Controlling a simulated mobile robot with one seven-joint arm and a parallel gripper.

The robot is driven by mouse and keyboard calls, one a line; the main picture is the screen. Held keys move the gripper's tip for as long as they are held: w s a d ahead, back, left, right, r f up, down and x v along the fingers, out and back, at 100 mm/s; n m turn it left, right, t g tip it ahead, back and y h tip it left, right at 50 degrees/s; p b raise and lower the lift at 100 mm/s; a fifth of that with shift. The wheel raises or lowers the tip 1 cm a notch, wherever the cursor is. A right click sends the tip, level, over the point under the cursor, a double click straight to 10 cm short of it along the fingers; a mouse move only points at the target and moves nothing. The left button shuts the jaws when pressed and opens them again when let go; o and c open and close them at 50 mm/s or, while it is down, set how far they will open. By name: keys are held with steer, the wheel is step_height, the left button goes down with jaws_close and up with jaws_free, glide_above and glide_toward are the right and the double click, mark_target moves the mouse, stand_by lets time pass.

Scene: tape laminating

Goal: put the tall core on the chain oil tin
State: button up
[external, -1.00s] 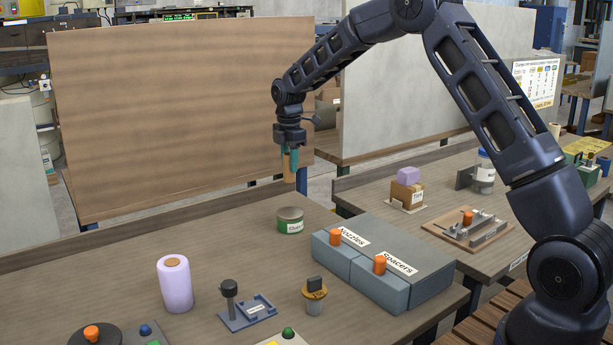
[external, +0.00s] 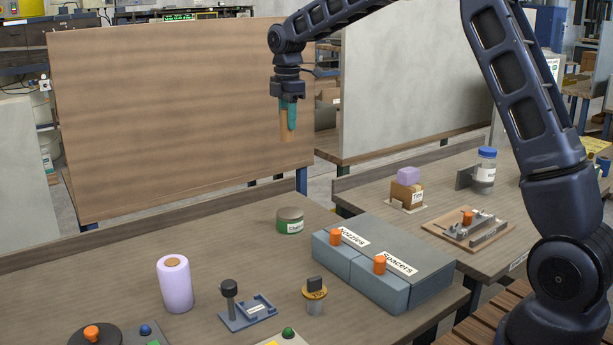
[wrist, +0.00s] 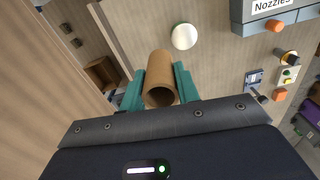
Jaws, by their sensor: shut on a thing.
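The tall core, a brown cardboard tube (external: 286,124), hangs upright in my gripper (external: 288,112). My gripper's teal fingers are shut on it, well above the table. In the wrist view the core (wrist: 160,78) sits between the two fingers, with its open end towards the camera. The chain oil tin (external: 290,220) is a short green tin with a grey top, standing on the table below the gripper. Its label is only partly readable. In the wrist view the tin's round pale top (wrist: 185,36) lies beyond the core, a little to the right.
Grey-blue bins labelled Nozzles and Spacers (external: 425,252) stand right of the tin. A lilac roll (external: 174,284), a small blue stand (external: 247,313) and an orange-collared post (external: 314,296) are nearer the front. A brown panel (external: 170,120) rises behind. Table around the tin is clear.

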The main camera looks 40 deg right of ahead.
step_height(320, 180, up, 2)
glide_above(291, 211)
steer(key=shift+m, duration=0.4)
step_height(291, 211, down, 20)
steer(key=shift+s+a+r, duration=0.1)
steer(key=o, duration=0.9)
steer(key=shift+o, duration=0.2)
